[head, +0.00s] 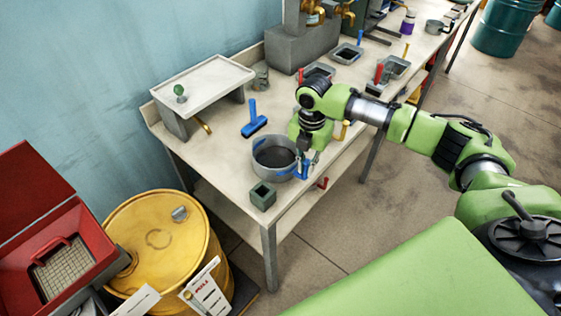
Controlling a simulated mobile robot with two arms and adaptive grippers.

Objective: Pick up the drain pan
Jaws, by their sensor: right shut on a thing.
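The drain pan, a round grey pan with a blue band and a dark inside (272,165), is at the near part of the workbench in the head view. A blue handle (302,172) is at its right side. My right gripper (307,162) reaches down from above and is shut on this blue handle. The pan looks level; I cannot tell whether its base touches the bench top. The fingers partly hide the handle. My left gripper is not in view.
A small dark green square container (263,195) stands close in front of the pan. A blue-handled brush-like tool (254,122) lies behind it. A raised white tray (203,84) stands at back left. A yellow drum (158,240) and red box (75,250) are left of the workbench (222,150).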

